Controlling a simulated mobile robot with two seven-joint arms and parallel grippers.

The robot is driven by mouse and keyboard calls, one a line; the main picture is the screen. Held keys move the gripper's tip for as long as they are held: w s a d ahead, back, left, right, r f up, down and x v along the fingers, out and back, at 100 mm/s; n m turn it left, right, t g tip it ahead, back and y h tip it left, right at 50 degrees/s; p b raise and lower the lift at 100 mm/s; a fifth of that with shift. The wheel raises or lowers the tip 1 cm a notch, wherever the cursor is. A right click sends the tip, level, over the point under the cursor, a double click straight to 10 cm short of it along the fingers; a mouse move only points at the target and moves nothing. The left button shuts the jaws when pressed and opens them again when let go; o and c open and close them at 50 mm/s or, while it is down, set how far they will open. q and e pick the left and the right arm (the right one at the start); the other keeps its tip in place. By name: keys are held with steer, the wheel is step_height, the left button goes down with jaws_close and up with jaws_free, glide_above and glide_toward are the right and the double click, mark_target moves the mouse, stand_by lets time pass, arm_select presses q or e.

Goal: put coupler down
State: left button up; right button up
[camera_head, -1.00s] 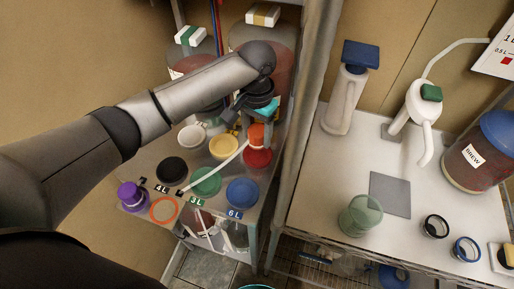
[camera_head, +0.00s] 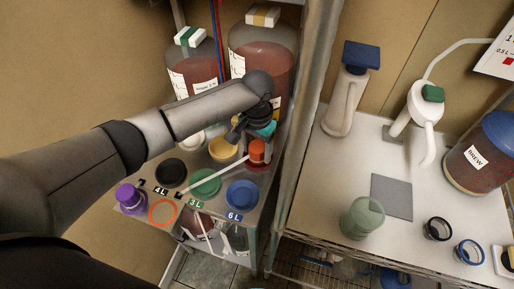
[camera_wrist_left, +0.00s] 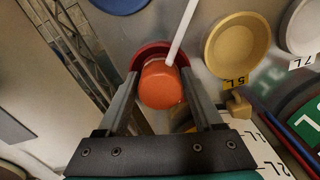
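The coupler (camera_head: 257,147) is an orange cylinder with a white tube (camera_head: 215,172) running from it to the lower left over the shelf. My left gripper (camera_head: 257,138) comes down on it from above. In the left wrist view the coupler (camera_wrist_left: 162,86) sits between the two fingertips, which appear to touch its sides. It is just over or on a red round dish (camera_wrist_left: 150,52), mostly hidden behind it; contact with the dish cannot be told. My right gripper is not in view.
A yellow dish (camera_head: 222,149), green lid (camera_head: 205,183), blue lid (camera_head: 242,194) and black lid (camera_head: 171,171) lie close by. A metal post (camera_head: 300,130) is close on the right, before a white table (camera_head: 330,190).

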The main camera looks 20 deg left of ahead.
mark_target(257, 147)
arm_select(q)
steer(key=o, duration=0.3)
step_height(257, 147, up, 12)
steer(key=p, duration=0.1)
steer(key=shift+r+p, duration=0.2)
steer(key=shift+p, duration=0.1)
stand_by(0.6)
